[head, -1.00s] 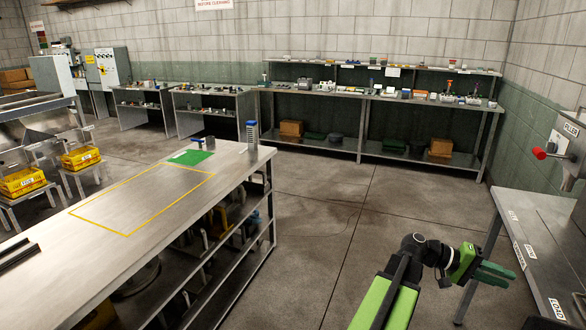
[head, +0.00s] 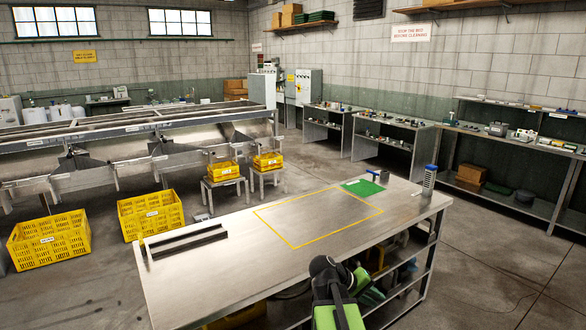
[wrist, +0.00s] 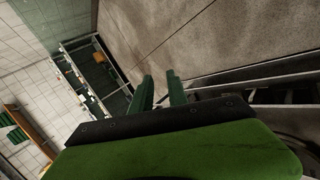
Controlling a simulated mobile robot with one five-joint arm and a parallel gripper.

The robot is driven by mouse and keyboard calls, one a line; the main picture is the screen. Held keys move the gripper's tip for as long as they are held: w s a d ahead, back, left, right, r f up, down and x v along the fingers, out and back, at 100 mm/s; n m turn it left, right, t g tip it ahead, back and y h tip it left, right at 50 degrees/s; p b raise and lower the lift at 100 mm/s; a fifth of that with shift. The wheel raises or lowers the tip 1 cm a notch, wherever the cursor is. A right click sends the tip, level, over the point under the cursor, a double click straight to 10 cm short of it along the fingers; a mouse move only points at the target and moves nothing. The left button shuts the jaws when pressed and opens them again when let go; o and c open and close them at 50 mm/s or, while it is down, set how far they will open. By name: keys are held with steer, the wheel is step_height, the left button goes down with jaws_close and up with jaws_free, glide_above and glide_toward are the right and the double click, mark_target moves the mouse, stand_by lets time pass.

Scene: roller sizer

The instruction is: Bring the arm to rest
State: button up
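My arm (head: 338,310) shows at the bottom centre of the head view, folded, with its dark joint in front of the steel workbench's near edge. My gripper (wrist: 160,78) shows in the wrist view as two dark green fingers set apart with nothing between them. In the head view the green gripper end is partly hidden behind my arm link and its fingers are hard to make out. It appears apart from the bench in the wrist view, over open floor.
The steel workbench (head: 200,288) carries a yellow-outlined area, a green mat (head: 363,187), a bottle-like stack (head: 429,180) and a dark rail (head: 187,240). Yellow crates (head: 50,240) stand left by the sizer. Open floor (head: 490,275) lies right of the bench.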

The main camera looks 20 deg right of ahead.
steer(key=w+a+f+n+y, duration=0.1)
steer(key=a+f+y, duration=0.1)
steer(key=a, duration=1)
steer(key=w+a+f+n+t+y+p, duration=0.1)
steer(key=a+y, duration=0.3)
steer(key=a, duration=0.9)
steer(key=w+a+f+n+y, duration=0.1)
steer(key=a+f+y, duration=0.2)
steer(key=a, duration=0.9)
steer(key=shift+w+a+t, duration=0.15)
steer(key=shift+t, duration=0.15)
